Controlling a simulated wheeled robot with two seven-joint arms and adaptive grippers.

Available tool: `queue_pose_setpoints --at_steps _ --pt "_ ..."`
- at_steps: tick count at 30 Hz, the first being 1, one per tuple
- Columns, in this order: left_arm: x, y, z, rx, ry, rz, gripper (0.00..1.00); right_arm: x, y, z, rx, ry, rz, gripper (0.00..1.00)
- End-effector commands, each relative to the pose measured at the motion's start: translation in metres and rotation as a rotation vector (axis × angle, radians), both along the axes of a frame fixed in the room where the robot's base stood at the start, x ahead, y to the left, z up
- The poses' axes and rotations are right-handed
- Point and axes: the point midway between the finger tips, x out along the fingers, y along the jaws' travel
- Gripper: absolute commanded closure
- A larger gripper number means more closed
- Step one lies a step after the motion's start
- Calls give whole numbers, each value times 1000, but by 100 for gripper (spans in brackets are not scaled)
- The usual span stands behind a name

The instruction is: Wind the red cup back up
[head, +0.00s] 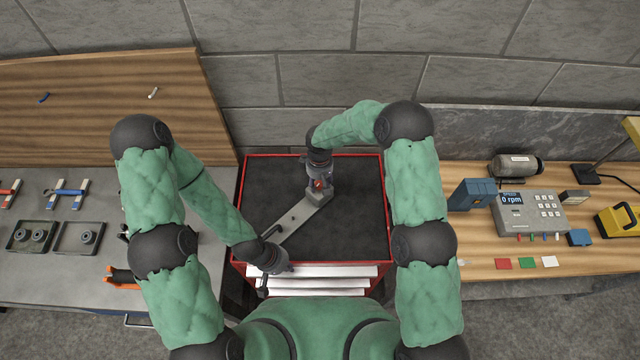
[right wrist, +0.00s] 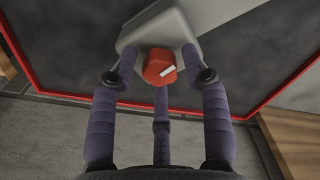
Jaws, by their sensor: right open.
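The red cup (right wrist: 154,68) is a small red round piece with a white bar on its face. It sits on the wide end of a long grey bracket (head: 300,219), which lies slantwise on the dark top of the red cabinet. In the head view only a bit of the red cup (head: 319,184) shows under my right gripper (head: 320,190). In the right wrist view my right gripper (right wrist: 160,88) is open, with its fingers spread around the red cup and gaps visible. My left gripper (head: 276,266) is at the bracket's near end, by the cabinet's front edge; its fingers are too small to read.
The red cabinet (head: 378,215) has free dark mat on both sides of the bracket. A grey bench (head: 50,275) with trays and clamps stands left. A wooden bench (head: 480,262) right holds a speed meter (head: 530,215) reading 0 rpm. A block wall is behind.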

Motion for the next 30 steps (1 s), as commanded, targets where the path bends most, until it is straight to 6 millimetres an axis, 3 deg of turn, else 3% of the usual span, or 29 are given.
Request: queue_pose_setpoints --at_steps 4,8,9,14,24,30 --pt "0 0 1 0 0 0 100 0 0 1 0 0 0 53" --pt "0 0 1 0 0 0 100 0 0 1 0 0 0 87" --pt "0 0 1 0 0 0 100 0 0 1 0 0 0 91" --pt "0 0 1 0 0 0 100 0 0 1 0 0 9 91" --pt "0 0 -3 0 0 0 100 -1 0 0 1 1 278 91" --pt "0 0 -2 0 0 0 100 -1 0 0 0 1 303 91"
